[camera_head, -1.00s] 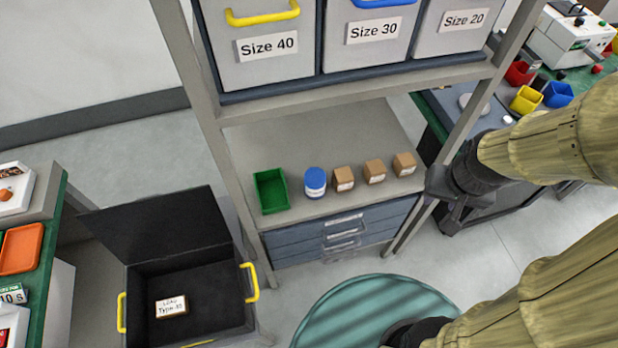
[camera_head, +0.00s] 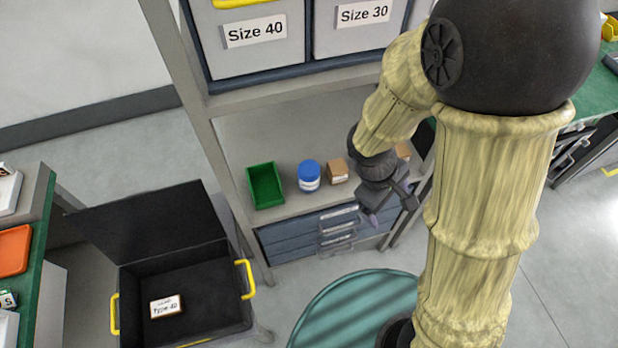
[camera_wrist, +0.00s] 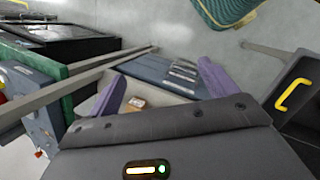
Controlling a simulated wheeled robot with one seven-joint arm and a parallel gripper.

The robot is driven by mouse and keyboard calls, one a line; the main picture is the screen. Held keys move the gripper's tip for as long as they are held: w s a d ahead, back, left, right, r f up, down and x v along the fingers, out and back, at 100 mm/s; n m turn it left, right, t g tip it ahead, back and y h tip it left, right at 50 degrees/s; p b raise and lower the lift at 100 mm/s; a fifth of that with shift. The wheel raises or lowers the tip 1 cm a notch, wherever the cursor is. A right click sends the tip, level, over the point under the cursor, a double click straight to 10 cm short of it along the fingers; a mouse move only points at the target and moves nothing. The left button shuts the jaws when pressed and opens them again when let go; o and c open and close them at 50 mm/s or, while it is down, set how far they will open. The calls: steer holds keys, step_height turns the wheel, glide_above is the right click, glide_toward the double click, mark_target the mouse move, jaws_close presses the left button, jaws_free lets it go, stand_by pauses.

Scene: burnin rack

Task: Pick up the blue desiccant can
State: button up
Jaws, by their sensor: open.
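The blue desiccant can (camera_head: 309,177), with a blue top and a white label, stands upright on the rack's shelf in the head view. It is between a green bin on its left and a cardboard box on its right. My gripper (camera_head: 390,206) is right of the can, apart from it, near the shelf's front edge. In the wrist view my gripper (camera_wrist: 164,84) shows two purple fingers spread apart with nothing held. I cannot make out the can in the wrist view.
The green bin (camera_head: 265,186) and a cardboard box (camera_head: 337,171) flank the can; my arm hides most of the boxes further right. Rack posts and the upper shelf (camera_head: 300,88) with large bins bound the space. An open black case (camera_head: 215,317) stands at lower left.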

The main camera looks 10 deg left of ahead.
steer(key=a+f+n+t+b, duration=0.1)
steer(key=a+f+n+t, duration=0.1)
steer(key=a+n+t, duration=0.2)
steer(key=s+a+f+n+t+b, duration=0.1)
steer(key=a+f+n+t, duration=0.2)
steer(key=a+n, duration=0.7)
steer(key=a+f+n+t+y+b, duration=0.1)
steer(key=a+f+n+t, duration=0.2)
steer(key=a+n+t, duration=0.2)
steer(key=a+n, duration=0.3)
steer(key=a, duration=0.2)
steer(key=shift+s+a+t, duration=0.15)
steer(key=shift+s+t, duration=0.15)
steer(key=shift+t, duration=0.1)
glide_toward(308, 170)
steer(key=x, duration=0.5)
steer(key=shift+p, duration=0.4)
steer(key=shift+w+f, duration=0.1)
steer(key=shift+w, duration=0.25)
